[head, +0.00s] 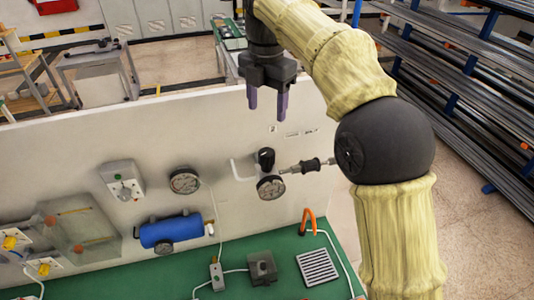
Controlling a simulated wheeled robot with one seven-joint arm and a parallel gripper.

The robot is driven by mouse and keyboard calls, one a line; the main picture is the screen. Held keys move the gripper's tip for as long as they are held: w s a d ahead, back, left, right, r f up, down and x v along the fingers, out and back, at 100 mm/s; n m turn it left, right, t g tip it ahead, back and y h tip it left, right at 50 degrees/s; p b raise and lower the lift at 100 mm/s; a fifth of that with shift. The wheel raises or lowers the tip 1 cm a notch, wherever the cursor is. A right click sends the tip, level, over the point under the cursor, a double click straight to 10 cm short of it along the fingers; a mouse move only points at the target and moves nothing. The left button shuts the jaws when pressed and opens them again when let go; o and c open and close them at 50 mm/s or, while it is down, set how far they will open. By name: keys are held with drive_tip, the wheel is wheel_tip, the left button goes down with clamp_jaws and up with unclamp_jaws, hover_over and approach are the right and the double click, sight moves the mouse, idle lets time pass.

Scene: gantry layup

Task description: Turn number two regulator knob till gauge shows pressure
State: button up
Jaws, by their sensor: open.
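A black regulator knob (266,157) sits on the upright pale panel (225,125), with a round dial gauge (270,187) just below it. The gauge needle is too small to read. A second round gauge (185,181) is mounted further left on the panel. I cannot read any number marking which regulator is number two. My gripper (267,102) is open and empty, its two purple fingers pointing down. In the picture it is above the black knob and apart from it.
A blue cylinder (170,231), a socket box (122,180) and a clear cover (75,228) are on the panel's left. A black fitting (311,165) projects right of the gauge. The green bench (240,247) below holds a grey block, a vented plate and hoses.

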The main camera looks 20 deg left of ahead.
sight(267, 152)
wheel_tip(267, 152, down, 14)
drive_tip(key=shift+f+p, duration=0.1)
drive_tip(key=shift+p, duration=1)
drive_tip(key=shift+c, duration=0.3)
drive_tip(key=c, duration=0.9)
